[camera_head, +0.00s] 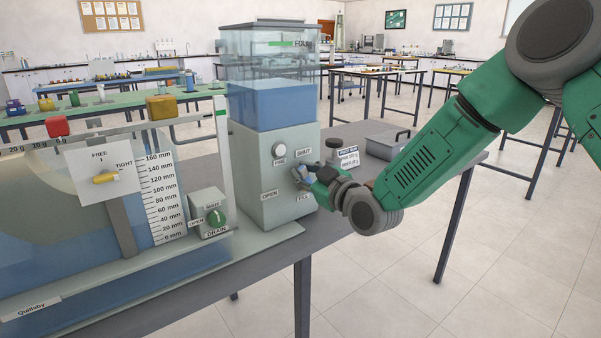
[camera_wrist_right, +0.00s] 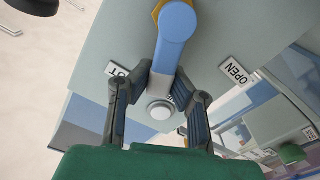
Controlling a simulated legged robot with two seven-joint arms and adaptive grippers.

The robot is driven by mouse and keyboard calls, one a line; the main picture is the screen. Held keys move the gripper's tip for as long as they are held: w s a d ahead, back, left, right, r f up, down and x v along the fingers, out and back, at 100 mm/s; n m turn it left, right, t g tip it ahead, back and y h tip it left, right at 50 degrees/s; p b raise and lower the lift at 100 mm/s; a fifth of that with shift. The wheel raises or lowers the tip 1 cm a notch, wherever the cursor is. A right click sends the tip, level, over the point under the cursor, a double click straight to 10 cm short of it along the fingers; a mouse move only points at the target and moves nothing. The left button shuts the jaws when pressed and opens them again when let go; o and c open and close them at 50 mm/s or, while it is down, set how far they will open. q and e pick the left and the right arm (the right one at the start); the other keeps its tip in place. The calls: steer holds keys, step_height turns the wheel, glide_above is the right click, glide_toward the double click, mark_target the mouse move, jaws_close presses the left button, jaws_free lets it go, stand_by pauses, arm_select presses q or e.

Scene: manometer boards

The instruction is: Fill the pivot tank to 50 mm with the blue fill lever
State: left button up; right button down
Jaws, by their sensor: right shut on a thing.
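The fill lever (camera_wrist_right: 176,30) is blue and sits on the grey front of the supply unit (camera_head: 262,160), between OPEN and SHUT labels. My right gripper (camera_head: 301,176) is at this lever, its fingers closed around the blue arm in the right wrist view (camera_wrist_right: 163,88). In the head view the gripper mostly hides the lever. The pivot tank (camera_head: 60,285) at the left has a mm scale (camera_head: 163,200). Blue water shows low in it; I cannot read the level exactly. My left gripper is not in view.
Blue water half fills the clear reservoir (camera_head: 270,100) above the unit. A green drain lever (camera_head: 215,217) stands beside the scale. A yellow catch (camera_head: 105,178) sits between FREE and TIGHT. A grey tray (camera_head: 385,140) lies behind my right arm.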

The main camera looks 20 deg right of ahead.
steer(key=shift+w+d+r+m+p, duration=0.1)
steer(key=shift+d+r+m+p, duration=0.15)
steer(key=shift+m, duration=0.35)
steer(key=shift+w+d+m+p, duration=0.15)
steer(key=shift+d+m, duration=0.15)
steer(key=shift+m, duration=0.3)
steer(key=shift+w+d+m+p, duration=0.15)
steer(key=shift+d+m, duration=0.15)
steer(key=shift+m, duration=0.35)
steer(key=shift+w+d+m+p, duration=0.15)
steer(key=shift+d+m, duration=0.15)
steer(key=shift+m, duration=0.35)
steer(key=shift+s+r, duration=0.1)
steer(key=c, duration=1.4)
jaws_free()
steer(key=shift+c, duration=0.2)
steer(key=v, duration=1.2)
